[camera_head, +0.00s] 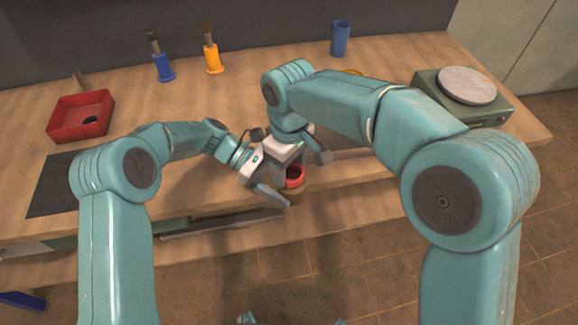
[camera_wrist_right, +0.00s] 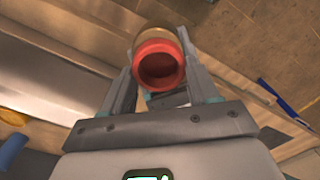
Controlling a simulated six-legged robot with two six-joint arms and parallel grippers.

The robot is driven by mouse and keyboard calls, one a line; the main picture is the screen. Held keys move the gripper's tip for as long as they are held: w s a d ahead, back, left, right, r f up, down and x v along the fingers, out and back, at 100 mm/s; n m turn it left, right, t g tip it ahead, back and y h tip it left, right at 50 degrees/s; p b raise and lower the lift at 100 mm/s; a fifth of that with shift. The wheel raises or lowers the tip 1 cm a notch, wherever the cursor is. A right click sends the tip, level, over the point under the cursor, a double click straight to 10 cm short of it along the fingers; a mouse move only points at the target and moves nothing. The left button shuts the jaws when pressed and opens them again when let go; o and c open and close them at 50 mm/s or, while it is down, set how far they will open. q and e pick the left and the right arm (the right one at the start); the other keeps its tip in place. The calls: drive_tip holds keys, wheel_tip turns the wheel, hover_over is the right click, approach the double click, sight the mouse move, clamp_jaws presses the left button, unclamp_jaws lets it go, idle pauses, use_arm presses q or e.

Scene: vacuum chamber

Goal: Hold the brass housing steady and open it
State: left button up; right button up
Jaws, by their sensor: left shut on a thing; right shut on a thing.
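The brass housing (camera_head: 296,198) is a small tan cylinder with a red, hollow-looking top part (camera_head: 294,177), near the table's front edge. In the right wrist view the red part (camera_wrist_right: 158,68) faces the camera, with a strip of the brass body (camera_wrist_right: 160,37) behind it. My left gripper (camera_head: 279,197) comes in from the left and is shut on the brass body. My right gripper (camera_head: 298,170) reaches down from above and is shut, its fingers on either side of the red part. The exact finger contacts are partly hidden.
A red tray (camera_head: 62,128) and dark mat (camera_head: 45,195) lie at left. A blue-handled brush (camera_head: 163,68), an orange-handled brush (camera_head: 212,58) and a blue cup (camera_head: 340,40) stand at the back. A green device with a round plate (camera_head: 466,86) is at right.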

use_arm(q)
drive_tip(key=shift+r, duration=0.1)
drive_tip(key=shift+c, duration=0.8)
use_arm(e)
wheel_tip(320, 180, up, 4)
drive_tip(key=shift+r, duration=0.1)
